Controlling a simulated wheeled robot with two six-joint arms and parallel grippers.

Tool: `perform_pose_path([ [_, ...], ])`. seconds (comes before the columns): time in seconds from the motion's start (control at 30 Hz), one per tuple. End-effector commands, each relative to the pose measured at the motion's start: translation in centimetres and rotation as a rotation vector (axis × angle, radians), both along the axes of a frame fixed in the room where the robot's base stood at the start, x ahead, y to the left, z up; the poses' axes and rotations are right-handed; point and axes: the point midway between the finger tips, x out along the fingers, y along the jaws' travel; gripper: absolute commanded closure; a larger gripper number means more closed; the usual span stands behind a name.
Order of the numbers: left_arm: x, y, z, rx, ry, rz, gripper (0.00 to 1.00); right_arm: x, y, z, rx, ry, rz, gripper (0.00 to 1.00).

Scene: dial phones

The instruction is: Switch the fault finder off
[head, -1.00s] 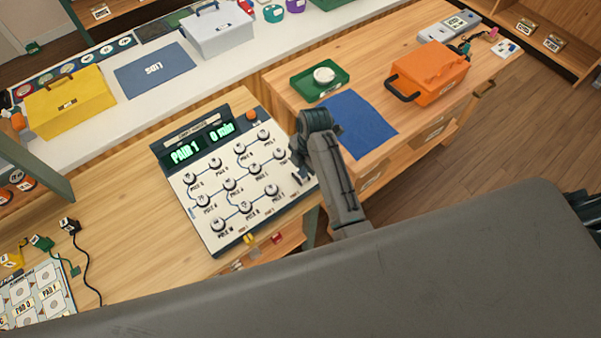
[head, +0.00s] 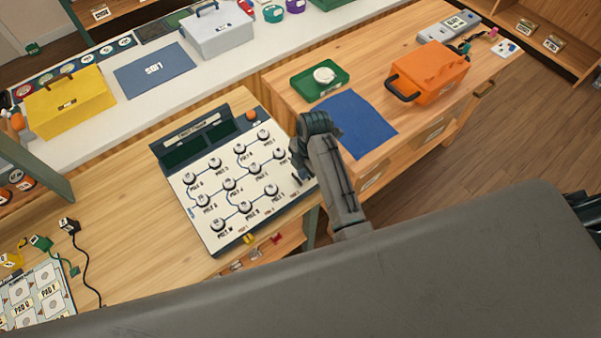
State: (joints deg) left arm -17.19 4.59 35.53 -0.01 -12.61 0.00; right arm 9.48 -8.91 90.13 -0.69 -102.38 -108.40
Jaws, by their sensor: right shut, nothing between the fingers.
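The fault finder (head: 205,215) is a white and dark panel on the wooden bench, left of centre. Rows of labelled knobs cover its face, and an orange button (head: 251,116) sits at its top right corner. Its display (head: 183,156) is dark and blank. My right gripper (head: 299,172) is shut and empty at the panel's right edge, and its fingers hide part of that edge. I cannot tell whether the fingertips touch the panel. My left gripper is not in view.
A blue cloth (head: 355,125), a green tray (head: 303,86) with a white round item, and an orange toolbox (head: 430,68) lie on the right bench. A yellow box (head: 70,103) stands at the left. A pad board (head: 35,298) and black cable are at lower left.

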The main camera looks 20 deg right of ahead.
Motion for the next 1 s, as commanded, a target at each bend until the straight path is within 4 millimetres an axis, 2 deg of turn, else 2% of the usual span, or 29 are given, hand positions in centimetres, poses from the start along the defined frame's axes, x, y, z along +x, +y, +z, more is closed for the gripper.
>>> perform_pose_path([
  [0.3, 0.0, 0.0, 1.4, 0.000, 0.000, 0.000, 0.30, 0.0, 0.0, 2.5, 0.001, 0.000, 0.000, 1.00],
  [0.8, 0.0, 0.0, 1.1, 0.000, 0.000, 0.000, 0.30, 0.0, 0.1, 6.3, 0.001, -0.001, 0.000, 1.00],
  [1.0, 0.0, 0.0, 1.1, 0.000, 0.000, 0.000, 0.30, 0.0, 0.0, 7.0, 0.001, 0.000, 0.000, 1.00],
])
